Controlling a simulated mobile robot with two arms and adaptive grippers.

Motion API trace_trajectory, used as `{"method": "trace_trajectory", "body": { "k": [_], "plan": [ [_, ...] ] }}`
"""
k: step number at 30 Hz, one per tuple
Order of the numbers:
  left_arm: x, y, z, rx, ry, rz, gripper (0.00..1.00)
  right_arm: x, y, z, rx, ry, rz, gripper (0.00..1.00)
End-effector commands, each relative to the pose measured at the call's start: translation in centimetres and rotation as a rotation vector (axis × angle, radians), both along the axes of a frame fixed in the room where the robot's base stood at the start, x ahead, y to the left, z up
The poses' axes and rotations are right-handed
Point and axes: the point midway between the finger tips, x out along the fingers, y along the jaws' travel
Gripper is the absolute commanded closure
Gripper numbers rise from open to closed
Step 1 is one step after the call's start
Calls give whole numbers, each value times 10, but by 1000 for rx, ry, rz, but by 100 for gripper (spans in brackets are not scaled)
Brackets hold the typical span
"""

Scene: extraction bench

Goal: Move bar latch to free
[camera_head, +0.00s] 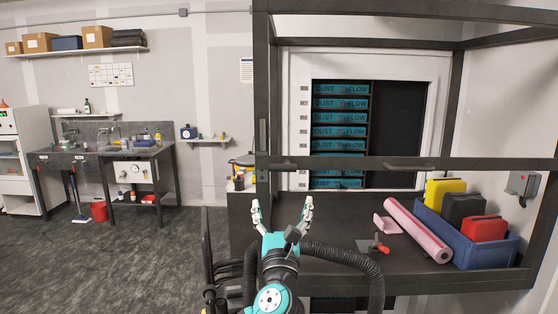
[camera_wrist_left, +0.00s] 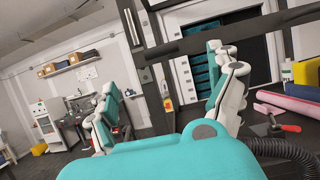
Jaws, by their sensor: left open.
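A dark horizontal bar (camera_head: 345,163) spans the front of the extraction bench, with two flat grips on it. A small grey upright piece (camera_head: 263,135) sits on the left post, just above the bar's left end. I cannot tell for sure which part is the bar latch or how it is set. The dark post and bar (camera_wrist_left: 150,75) also show in the left wrist view, between and beyond the fingers. My left gripper (camera_head: 281,210) is open and empty, fingers pointing up, below the bar's left part and apart from it. My right gripper is not in view.
On the bench top lie a pink roll (camera_head: 418,231), a red-handled tool (camera_head: 378,246) and a blue crate (camera_head: 466,240) with several cases. A grey switch box (camera_head: 521,184) is on the right wall. Teal-labelled slats (camera_head: 340,117) stand behind the bar.

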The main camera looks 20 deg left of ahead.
Motion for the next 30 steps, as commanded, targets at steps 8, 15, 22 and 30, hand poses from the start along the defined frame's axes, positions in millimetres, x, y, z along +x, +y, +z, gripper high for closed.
{"method": "trace_trajectory", "body": {
  "k": [8,15,22,30],
  "plan": [
    [55,16,29,-1,1,2,10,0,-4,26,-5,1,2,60],
    [100,29,47,-1,2,1,10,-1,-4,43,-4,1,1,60],
    [128,37,56,-3,2,-1,10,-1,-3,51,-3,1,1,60],
    [136,39,58,-4,2,-2,10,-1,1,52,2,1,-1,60]
  ]
}}
